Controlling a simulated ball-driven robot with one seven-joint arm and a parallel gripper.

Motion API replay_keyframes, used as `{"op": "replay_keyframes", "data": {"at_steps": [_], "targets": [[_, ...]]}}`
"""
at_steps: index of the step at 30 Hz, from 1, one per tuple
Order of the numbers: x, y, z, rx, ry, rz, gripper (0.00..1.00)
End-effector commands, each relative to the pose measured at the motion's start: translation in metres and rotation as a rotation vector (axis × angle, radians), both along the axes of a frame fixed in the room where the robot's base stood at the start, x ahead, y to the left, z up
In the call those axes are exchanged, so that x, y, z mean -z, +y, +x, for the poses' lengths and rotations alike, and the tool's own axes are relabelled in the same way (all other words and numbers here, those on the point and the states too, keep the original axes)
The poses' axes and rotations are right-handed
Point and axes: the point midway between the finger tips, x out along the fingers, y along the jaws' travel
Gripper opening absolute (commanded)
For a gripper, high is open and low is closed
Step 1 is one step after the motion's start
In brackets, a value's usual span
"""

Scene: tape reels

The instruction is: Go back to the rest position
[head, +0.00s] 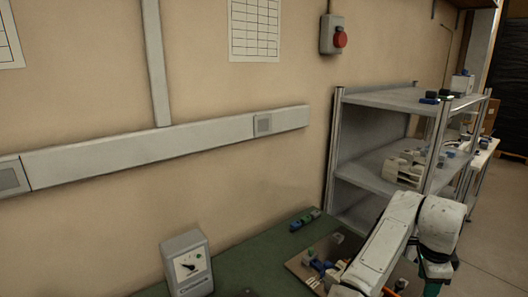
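My white arm (382,240) rises from the lower edge and bends at a rounded joint (442,218) at the lower right. From there it drops toward a dark and green part at the bottom edge. I cannot make out my gripper's fingers; the end of the arm is cut off or hidden. A brown board (298,265) with small blue and grey parts lies on the green table beside the arm, partly hidden by it.
A grey box with a dial (187,262) stands on the green table (247,262). Small blue and green pieces (305,219) lie near the wall. A metal shelf (375,97) with parts stands at the right. Open floor (492,225) lies right of the arm.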

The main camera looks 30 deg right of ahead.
Motion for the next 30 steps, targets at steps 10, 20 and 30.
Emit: {"op": "replay_keyframes", "data": {"at_steps": [10, 20, 30], "targets": [[-0.010, 0.004, 0.012, -0.544, 0.133, -0.295, 0.45], [0.026, 0.107, 0.054, -1.375, 0.253, -0.471, 0.45], [0.096, 0.283, 0.031, -2.174, 0.167, -0.444, 0.45]]}}
